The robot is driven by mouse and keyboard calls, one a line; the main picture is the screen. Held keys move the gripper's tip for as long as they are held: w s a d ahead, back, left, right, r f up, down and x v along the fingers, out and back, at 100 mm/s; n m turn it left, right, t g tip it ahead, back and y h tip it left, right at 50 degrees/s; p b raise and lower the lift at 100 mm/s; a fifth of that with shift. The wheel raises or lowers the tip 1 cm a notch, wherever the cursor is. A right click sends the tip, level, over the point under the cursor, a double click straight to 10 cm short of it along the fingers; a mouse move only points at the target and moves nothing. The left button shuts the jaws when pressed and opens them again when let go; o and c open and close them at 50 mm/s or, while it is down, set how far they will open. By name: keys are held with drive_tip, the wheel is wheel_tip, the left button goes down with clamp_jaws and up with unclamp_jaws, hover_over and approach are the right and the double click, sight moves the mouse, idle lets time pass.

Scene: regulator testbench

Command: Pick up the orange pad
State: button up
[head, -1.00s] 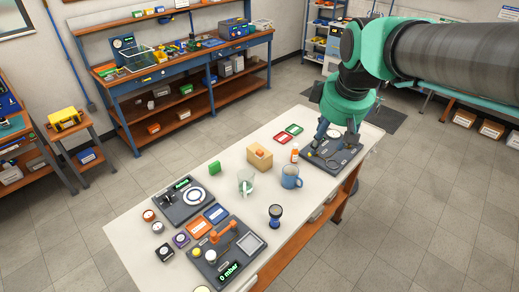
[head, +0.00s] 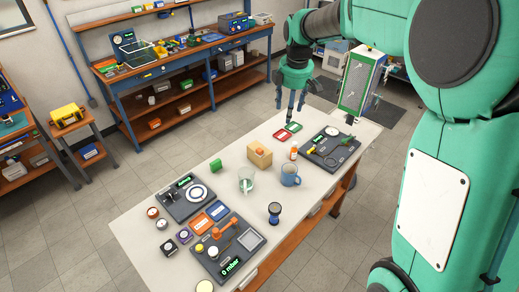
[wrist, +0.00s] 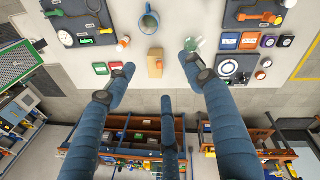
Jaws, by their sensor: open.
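The orange pad (head: 201,223) lies flat on the white bench in the head view, between the two dark instrument panels and just left of the blue pad (head: 217,210). In the wrist view the orange pad (wrist: 249,41) shows at the upper right, beside the blue pad (wrist: 229,41). My gripper (head: 290,108) hangs fingers down near the bench's back edge, well to the right of and beyond the orange pad. In the wrist view its fingers (wrist: 160,76) are spread apart with nothing between them.
A red pad (head: 280,138) and a green pad (head: 293,127) lie near my gripper. A wooden block (head: 259,157), a glass (head: 246,181), a blue mug (head: 289,175) and a dark blue stamp-like object (head: 274,212) stand mid-bench. A dark panel with a display (head: 226,252) sits beside the orange pad.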

drive_tip(key=w+a+f+n+g+p, duration=0.1)
drive_tip(key=w+a+f+n+p, duration=0.3)
drive_tip(key=w+f, duration=0.6)
drive_tip(key=n+g+p, duration=0.1)
drive_tip(key=n+p, duration=0.1)
drive_tip(key=n, duration=0.5)
hover_over(260, 149)
wheel_tip(260, 149, down, 13)
drive_tip(key=shift+s+a+f, duration=0.1)
drive_tip(key=shift+a+f, duration=0.05)
drive_tip(key=shift+a, duration=0.05)
drive_tip(key=shift+f+p, duration=0.45)
drive_tip(key=shift+f, duration=3.8)
drive_tip(key=shift+f, duration=0.1)
drive_tip(key=shift+d+f+p, duration=0.1)
drive_tip(key=shift+f+p, duration=0.55)
drive_tip(key=shift+f, duration=1.9)
